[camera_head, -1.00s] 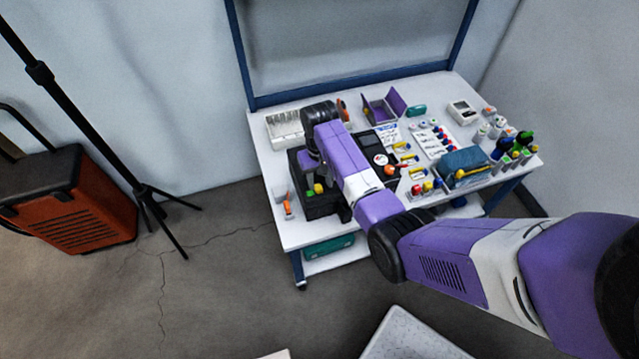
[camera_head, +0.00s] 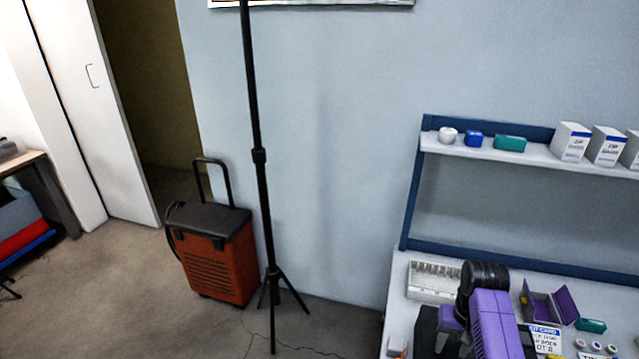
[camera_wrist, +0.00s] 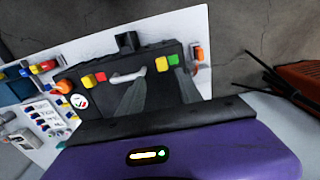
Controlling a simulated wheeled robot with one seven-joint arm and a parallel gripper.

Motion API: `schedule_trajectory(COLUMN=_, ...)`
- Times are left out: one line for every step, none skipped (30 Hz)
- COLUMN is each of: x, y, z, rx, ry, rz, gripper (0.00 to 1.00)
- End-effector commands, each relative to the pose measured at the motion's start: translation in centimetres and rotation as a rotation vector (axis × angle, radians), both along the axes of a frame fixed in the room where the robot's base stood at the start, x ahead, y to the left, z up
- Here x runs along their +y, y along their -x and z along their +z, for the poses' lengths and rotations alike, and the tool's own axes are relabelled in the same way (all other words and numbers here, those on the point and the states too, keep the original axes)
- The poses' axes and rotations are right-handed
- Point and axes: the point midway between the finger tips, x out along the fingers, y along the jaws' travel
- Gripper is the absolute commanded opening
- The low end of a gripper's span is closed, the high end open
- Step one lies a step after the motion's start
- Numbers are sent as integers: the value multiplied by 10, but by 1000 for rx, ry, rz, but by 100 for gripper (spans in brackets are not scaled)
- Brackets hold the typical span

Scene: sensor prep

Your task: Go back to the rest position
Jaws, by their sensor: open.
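My gripper (camera_wrist: 158,88) shows in the wrist view as two grey fingers, apart, with nothing between them. They point over a dark case (camera_wrist: 90,70) on the white table (camera_wrist: 200,32). The case has red, yellow and green blocks on it and a pale handle. I cannot tell how high the fingers are above it. In the head view my purple arm with its black joint shows at the bottom right, over the table (camera_head: 402,275). The fingers cannot be made out there.
A shelf (camera_head: 500,152) with boxes stands behind the table. A white rack (camera_head: 432,282) and an open purple box (camera_head: 545,305) are near the arm. A black tripod (camera_head: 260,190) and an orange wheeled case (camera_head: 218,262) stand left. Floor between is clear.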

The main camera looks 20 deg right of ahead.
Motion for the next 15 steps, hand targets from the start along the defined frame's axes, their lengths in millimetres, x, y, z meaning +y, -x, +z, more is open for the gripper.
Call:
schedule_trajectory(x=0, y=0, z=0, rx=-2, ry=1, rz=1, gripper=42)
schedule_trajectory(x=-1, y=-2, z=0, rx=-6, ry=3, rz=2, gripper=42)
schedule_trajectory(x=-2, y=-4, z=0, rx=-18, ry=10, rz=3, gripper=42)
schedule_trajectory(x=-4, y=-8, z=0, rx=-31, ry=17, rz=5, gripper=42)
schedule_trajectory(x=-7, y=-12, z=0, rx=-50, ry=28, rz=6, gripper=42)
schedule_trajectory(x=-11, y=-21, z=2, rx=-87, ry=48, rz=9, gripper=42)
schedule_trajectory(x=-16, y=-30, z=7, rx=-125, ry=69, rz=11, gripper=42)
schedule_trajectory(x=-22, y=-41, z=13, rx=-171, ry=94, rz=14, gripper=42)
schedule_trajectory(x=-30, y=-56, z=24, rx=-241, ry=133, rz=17, gripper=42)
schedule_trajectory(x=-36, y=-66, z=31, rx=-294, ry=163, rz=20, gripper=42)
schedule_trajectory(x=-39, y=-73, z=36, rx=-345, ry=192, rz=23, gripper=42)
schedule_trajectory(x=-42, y=-80, z=41, rx=-409, ry=228, rz=28, gripper=42)
schedule_trajectory(x=-41, y=-84, z=43, rx=-455, ry=253, rz=35, gripper=42)
schedule_trajectory(x=-39, y=-87, z=45, rx=-499, ry=277, rz=41, gripper=42)
schedule_trajectory(x=-36, y=-89, z=49, rx=-558, ry=309, rz=51, gripper=42)
